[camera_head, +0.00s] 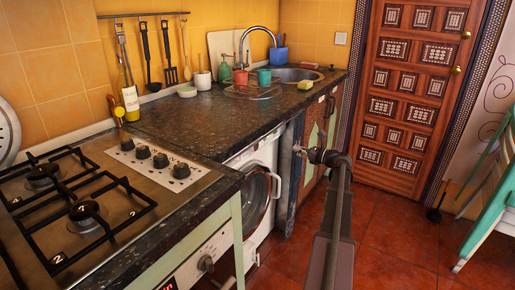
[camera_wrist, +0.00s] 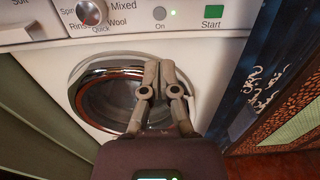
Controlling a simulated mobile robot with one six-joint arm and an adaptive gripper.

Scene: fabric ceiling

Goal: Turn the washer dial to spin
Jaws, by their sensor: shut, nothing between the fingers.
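The white washer (camera_head: 262,160) stands under the dark counter, its round door facing the room. In the wrist view its dial (camera_wrist: 89,12) is a silver knob at the top left, cut by the frame edge. In the head view my gripper (camera_head: 300,151) is beside the washer's right side.
The green Start button (camera_wrist: 212,25) and a lit On light (camera_wrist: 173,12) are right of the dial. The counter (camera_head: 200,125) overhangs the washer, and a stove (camera_head: 75,210) is at the left. Red tiled floor (camera_head: 390,235) is open at the right, before a wooden door (camera_head: 415,90).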

